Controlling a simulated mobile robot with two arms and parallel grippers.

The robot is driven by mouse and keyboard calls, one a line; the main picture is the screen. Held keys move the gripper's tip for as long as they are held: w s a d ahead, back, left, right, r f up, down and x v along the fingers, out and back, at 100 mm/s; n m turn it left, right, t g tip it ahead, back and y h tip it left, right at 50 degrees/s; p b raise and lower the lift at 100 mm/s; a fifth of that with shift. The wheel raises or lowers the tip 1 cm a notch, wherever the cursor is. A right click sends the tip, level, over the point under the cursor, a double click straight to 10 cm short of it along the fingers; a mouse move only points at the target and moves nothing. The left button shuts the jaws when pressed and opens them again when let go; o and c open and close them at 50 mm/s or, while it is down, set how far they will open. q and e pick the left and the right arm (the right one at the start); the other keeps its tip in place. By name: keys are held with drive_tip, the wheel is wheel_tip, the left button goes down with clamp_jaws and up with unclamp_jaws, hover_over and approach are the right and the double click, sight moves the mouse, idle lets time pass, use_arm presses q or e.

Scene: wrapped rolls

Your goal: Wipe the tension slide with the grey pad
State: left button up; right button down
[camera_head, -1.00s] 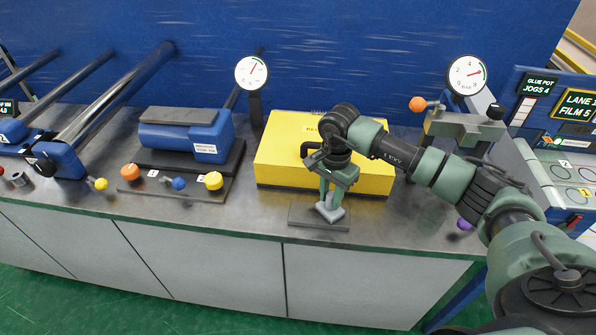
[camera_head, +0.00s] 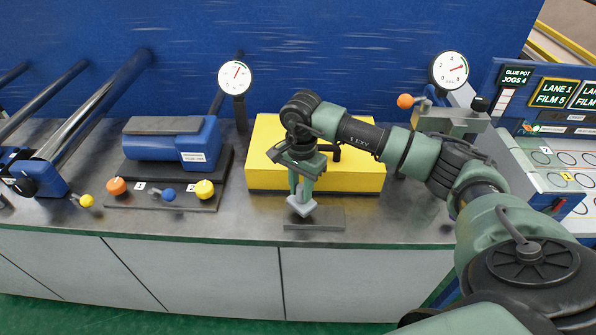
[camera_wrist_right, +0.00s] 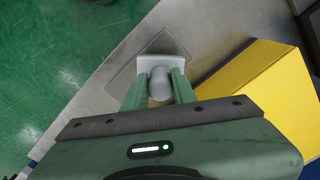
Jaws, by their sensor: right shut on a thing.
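My right gripper (camera_head: 300,188) is shut on the grey pad (camera_head: 302,207) by its rounded handle. The pad is pale, with a flat square face, and points downward near the left end of a thin dark plate (camera_head: 325,222). In the right wrist view the pad (camera_wrist_right: 176,45) shows beyond the fingers (camera_wrist_right: 160,85), overlapping the plate's outline; it looks raised, but the gap is hard to judge. A blue rounded unit (camera_head: 170,147) with a white label stands left on a dark base. The label is too small to read surely, so I cannot confirm it as the tension slide.
A yellow box (camera_head: 262,165) stands right behind the gripper. A strip (camera_head: 140,200) with orange, blue and yellow knobs lies before the blue unit. A dial gauge (camera_head: 235,77) stands behind. Steel bars (camera_head: 95,110) are far left.

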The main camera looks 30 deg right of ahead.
wheel_tip(320, 180, up, 2)
drive_tip(key=shift+s+d+r+p, duration=0.1)
drive_tip(key=shift+s+d+p, duration=0.05)
drive_tip(key=shift+p, duration=0.25)
wheel_tip(320, 180, up, 2)
drive_tip(key=shift+r+p, duration=0.1)
drive_tip(key=shift+p, duration=0.45)
drive_tip(key=shift+r, duration=0.35)
